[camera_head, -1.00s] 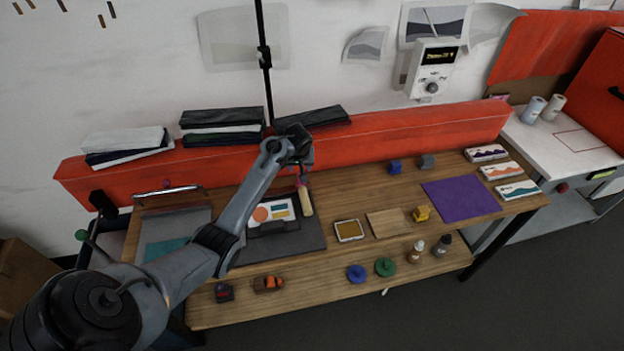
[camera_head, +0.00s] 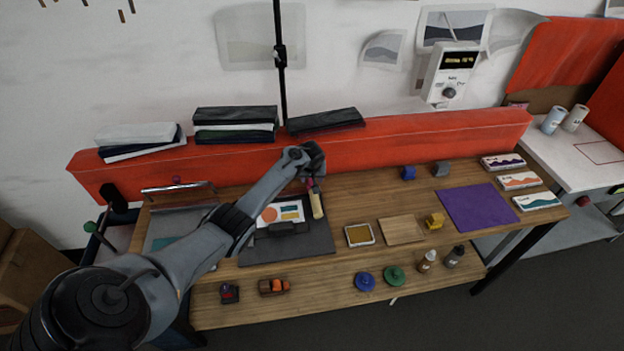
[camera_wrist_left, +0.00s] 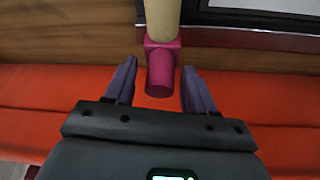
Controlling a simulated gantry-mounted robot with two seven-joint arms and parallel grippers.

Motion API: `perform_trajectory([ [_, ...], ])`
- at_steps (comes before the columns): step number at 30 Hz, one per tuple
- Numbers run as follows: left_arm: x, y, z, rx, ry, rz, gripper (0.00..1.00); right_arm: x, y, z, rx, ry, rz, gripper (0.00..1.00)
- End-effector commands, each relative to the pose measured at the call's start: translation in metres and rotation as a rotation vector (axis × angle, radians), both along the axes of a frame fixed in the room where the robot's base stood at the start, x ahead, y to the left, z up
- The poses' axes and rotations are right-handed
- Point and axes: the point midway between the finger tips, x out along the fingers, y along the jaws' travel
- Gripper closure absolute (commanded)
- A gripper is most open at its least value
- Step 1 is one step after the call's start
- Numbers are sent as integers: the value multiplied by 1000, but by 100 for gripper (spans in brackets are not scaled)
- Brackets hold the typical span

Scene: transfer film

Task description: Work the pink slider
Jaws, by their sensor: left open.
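The pink slider (camera_wrist_left: 161,68) is in the middle of the left wrist view, a pink block with a round stub pointing toward my gripper. A cream bar (camera_wrist_left: 163,18) joins its far side. My left gripper (camera_wrist_left: 158,78) is open, with one finger on each side of the pink stub and small gaps visible. In the head view the pink slider (camera_head: 311,184) is a small patch at the upper end of the cream bar (camera_head: 317,205), just below my left gripper (camera_head: 313,168), whose fingers are hard to make out. My right gripper is not in view.
The bar stands by a grey mat (camera_head: 310,243) with a printed sheet (camera_head: 278,214). A red barrier (camera_head: 420,130) runs behind the wooden table. An ink pad (camera_head: 360,235), a wooden board (camera_head: 400,229) and a purple sheet (camera_head: 480,207) lie to the right.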

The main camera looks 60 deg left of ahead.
Motion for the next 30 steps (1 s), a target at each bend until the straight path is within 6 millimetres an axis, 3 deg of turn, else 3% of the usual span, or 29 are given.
perform_trajectory([
  [9, 0, 1, -1, 1, -1, 0, 47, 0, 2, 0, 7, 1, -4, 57],
  [20, 0, 0, -1, 0, 0, 0, 100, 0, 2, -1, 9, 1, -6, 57],
  [30, 1, -2, 0, 0, 1, -7, 100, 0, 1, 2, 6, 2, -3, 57],
])
